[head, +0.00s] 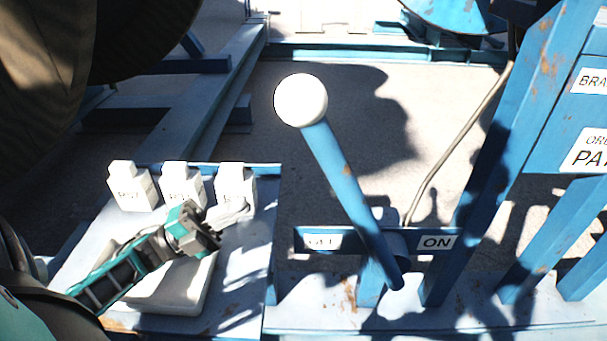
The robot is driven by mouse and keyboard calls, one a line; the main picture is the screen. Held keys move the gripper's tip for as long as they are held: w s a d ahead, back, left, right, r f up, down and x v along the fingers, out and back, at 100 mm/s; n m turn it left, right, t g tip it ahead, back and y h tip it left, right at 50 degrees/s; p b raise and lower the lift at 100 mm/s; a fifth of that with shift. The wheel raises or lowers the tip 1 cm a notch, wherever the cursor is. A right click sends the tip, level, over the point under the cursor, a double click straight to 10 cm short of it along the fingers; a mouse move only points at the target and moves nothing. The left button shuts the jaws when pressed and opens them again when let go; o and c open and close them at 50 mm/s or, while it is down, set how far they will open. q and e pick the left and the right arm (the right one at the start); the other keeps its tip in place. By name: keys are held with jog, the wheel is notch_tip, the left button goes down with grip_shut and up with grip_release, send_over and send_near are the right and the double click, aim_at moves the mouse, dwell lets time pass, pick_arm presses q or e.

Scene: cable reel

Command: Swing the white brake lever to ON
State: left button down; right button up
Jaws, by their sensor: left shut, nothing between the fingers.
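The brake lever is a blue rod (343,180) with a white ball knob (301,100) on top. It leans to the left, its knob above the OFF side of a blue crossbar. The OFF label (322,241) is at the left end of the bar, and the ON label (437,242) is at the right end. My left gripper (236,212) is shut and empty, over the blue-grey table, to the lower left of the knob and apart from the lever. My right gripper is not in the picture.
Several white labelled blocks (184,186) stand along the back of the table (243,304), close to my left gripper. A pale flat item (177,290) lies under that gripper. Blue posts (497,150) rise right of the lever. A cable (452,150) runs behind it.

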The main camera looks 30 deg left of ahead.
aim_at(322, 162)
pick_arm(q)
jog(key=p+x, duration=0.1)
jog(key=x, duration=1.2)
jog(key=shift+w+d, duration=0.15)
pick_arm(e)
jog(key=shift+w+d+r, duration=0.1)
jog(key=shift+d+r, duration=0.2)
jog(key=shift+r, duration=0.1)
pick_arm(q)
jog(key=shift+r, duration=0.1)
jog(key=shift+p, duration=0.3)
